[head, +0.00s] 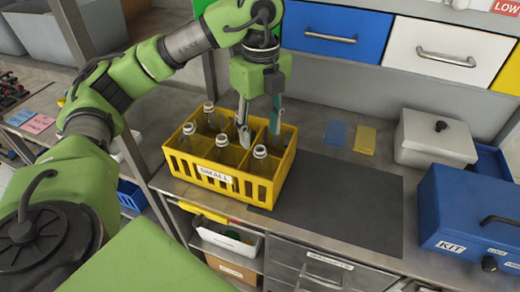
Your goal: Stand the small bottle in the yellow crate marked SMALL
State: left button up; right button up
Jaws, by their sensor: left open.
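The yellow crate (214,181) with a SMALL label on its front stands on the grey counter. Several clear glass bottles with grey caps stand upright in its compartments, one of them at the front right (260,165). I cannot tell which one is the task's small bottle. My left gripper (260,128) points down over the back right part of the crate. Its two fingers are apart, with their tips down by the back right compartments. A glass bottle shows partly by the right finger, and the fingers hide some of that area.
A dark mat (340,205) lies bare right of the crate. Behind it are blue (335,133) and yellow (365,139) pads. A white lidded box (433,140) and a blue KIT box (465,215) stand at the right. Drawers (335,30) hang above the back.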

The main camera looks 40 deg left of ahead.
pick_arm(q)
jog(key=shift+r+p, duration=0.3)
jog(key=shift+r, duration=1)
